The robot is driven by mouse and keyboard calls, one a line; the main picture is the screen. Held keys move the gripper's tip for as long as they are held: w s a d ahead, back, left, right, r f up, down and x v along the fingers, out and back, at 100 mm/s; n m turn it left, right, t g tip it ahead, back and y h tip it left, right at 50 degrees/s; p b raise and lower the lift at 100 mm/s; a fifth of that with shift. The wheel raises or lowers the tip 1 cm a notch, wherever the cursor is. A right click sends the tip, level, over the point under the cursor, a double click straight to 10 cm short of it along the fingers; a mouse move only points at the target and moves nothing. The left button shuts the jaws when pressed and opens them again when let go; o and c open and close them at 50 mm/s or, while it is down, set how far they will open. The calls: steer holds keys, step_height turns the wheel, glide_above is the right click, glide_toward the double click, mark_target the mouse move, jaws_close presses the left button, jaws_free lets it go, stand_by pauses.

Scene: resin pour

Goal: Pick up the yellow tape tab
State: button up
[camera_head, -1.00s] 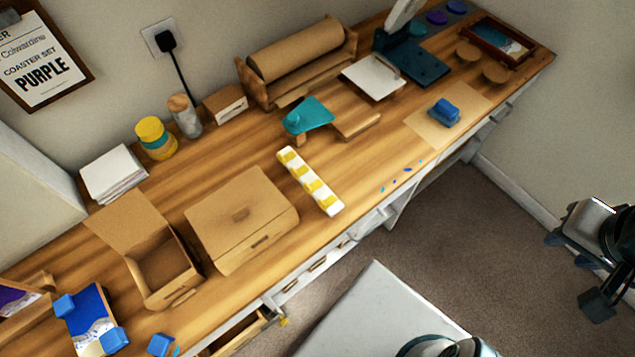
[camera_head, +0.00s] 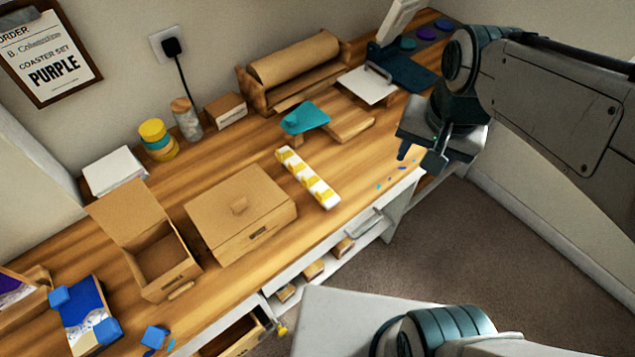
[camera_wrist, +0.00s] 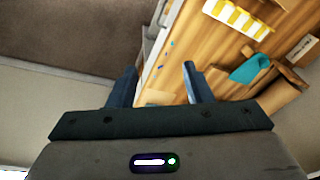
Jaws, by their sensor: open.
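Several yellow tape tabs (camera_head: 311,183) sit in a row on a white strip (camera_head: 330,198) in the middle of the wooden workbench. In the wrist view the yellow tabs (camera_wrist: 239,19) and strip show at the top right, beyond my fingers. My gripper (camera_head: 420,158) is to the right of the strip in the head view, apart from it and near the bench's front edge. It is open, with nothing between the fingers in the wrist view (camera_wrist: 160,72).
A closed cardboard box (camera_head: 232,222) stands left of the strip, with an open box (camera_head: 160,255) beyond it. A teal-topped object (camera_head: 305,118) is behind the strip. Small blue flecks (camera_head: 402,168) lie on the bench near my gripper. Bare wood surrounds the strip.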

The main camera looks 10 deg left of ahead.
steer(key=w+a+f+m+g+b, duration=0.1)
steer(key=w+a+f+m+b, duration=0.2)
steer(key=a, duration=0.4)
steer(key=m+g+b, duration=0.1)
steer(key=m+b, duration=0.1)
steer(key=b, duration=0.1)
glide_above(319, 193)
step_height(319, 193, down, 5)
steer(key=shift+m+h, duration=0.3)
steer(key=f, duration=0.8)
steer(key=shift+w+d+f, duration=0.1)
steer(key=shift+d+f, duration=0.15)
steer(key=f, duration=0.5)
steer(key=shift+a+b, duration=0.25)
steer(key=shift+b, duration=0.1)
steer(key=c, duration=0.9)
